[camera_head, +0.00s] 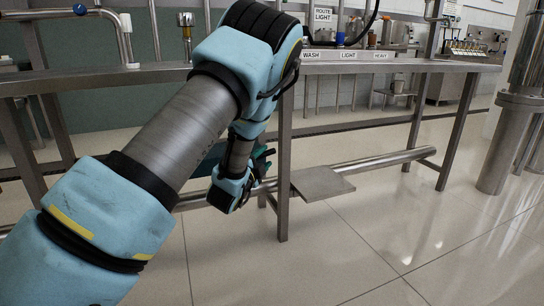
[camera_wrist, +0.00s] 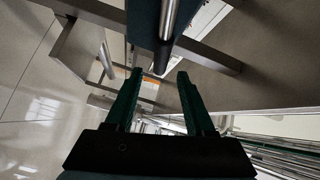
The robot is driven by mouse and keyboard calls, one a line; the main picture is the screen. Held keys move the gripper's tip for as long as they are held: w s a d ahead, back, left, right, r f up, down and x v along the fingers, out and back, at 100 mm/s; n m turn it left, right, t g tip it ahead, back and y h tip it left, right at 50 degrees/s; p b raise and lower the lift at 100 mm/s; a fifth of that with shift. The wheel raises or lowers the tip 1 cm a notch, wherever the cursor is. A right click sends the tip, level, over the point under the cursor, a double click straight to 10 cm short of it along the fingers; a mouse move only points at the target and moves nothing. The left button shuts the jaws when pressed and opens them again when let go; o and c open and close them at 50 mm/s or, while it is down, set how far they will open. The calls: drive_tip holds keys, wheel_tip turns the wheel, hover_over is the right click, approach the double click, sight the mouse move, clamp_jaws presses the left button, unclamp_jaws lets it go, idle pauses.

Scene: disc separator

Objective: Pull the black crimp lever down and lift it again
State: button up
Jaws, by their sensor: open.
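My gripper (camera_head: 267,158) is low beside the bench frame in the head view, below the bench top and partly hidden by my own arm. In the wrist view its two dark green fingers (camera_wrist: 159,74) are spread apart with nothing held between them. A metal rod with a dark end piece (camera_wrist: 162,58) comes down from the top of the wrist view, just beyond the gap between the fingertips. It may be the black crimp lever, but I cannot tell for sure. No lever is clear in the head view, where my arm covers the middle of the bench.
A steel bench (camera_head: 400,67) runs across the back, with signs reading wash, light and heavy. A bench leg (camera_head: 284,190) and a flat metal plate (camera_head: 320,184) on a low pipe (camera_head: 385,161) stand close to my gripper. Tiled floor at the lower right is clear.

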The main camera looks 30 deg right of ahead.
sight(269, 154)
drive_tip(key=shift+b+x, duration=0.45)
drive_tip(key=shift+x, duration=2.15)
clamp_jaws()
drive_tip(key=shift+f, duration=0.1)
